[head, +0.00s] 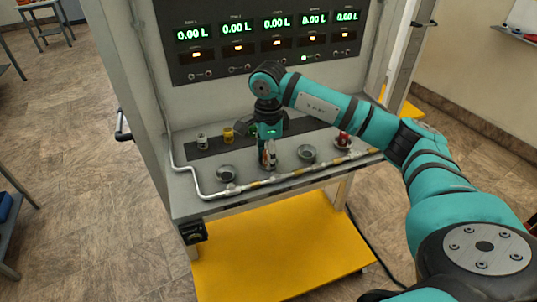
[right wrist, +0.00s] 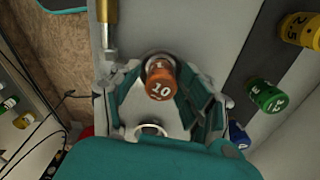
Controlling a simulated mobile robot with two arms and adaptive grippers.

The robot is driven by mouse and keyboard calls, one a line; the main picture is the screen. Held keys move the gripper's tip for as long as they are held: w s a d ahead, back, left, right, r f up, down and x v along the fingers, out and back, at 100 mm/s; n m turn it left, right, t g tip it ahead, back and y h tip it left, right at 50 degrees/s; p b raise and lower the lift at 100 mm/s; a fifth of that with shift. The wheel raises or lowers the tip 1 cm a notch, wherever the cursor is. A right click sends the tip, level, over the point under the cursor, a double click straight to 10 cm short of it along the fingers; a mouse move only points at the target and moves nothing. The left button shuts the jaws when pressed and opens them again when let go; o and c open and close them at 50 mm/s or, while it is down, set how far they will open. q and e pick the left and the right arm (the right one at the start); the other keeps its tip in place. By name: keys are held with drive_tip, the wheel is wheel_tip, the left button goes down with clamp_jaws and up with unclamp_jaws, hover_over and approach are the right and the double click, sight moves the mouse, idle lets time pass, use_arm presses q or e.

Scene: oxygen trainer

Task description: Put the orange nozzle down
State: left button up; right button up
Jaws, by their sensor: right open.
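The orange nozzle (right wrist: 160,82), marked 10, sits between the two spread fingers of my right gripper (right wrist: 165,100) in the right wrist view. The fingers are apart, with gaps on both sides of the nozzle. In the head view my right gripper (head: 268,152) points down over the middle of the grey shelf (head: 205,205) and largely hides the nozzle. I cannot tell exactly what is under the nozzle. My left gripper is not in view.
A white nozzle (head: 202,141) and a yellow nozzle (head: 228,135) stand left of the gripper, and a red one (head: 343,140) right. Round metal dishes (head: 226,173) (head: 307,153) flank it. A pipe (head: 285,177) runs along the front edge. Green (right wrist: 267,95) and blue (right wrist: 238,135) nozzles are close by.

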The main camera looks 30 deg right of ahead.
drive_tip(key=shift+r+p, duration=0.4)
drive_tip(key=shift+r, duration=0.1)
wheel_tip(320, 180, up, 7)
drive_tip(key=shift+w+b, duration=0.1)
drive_tip(key=shift+b, duration=1.1)
drive_tip(key=shift+r, duration=2.35)
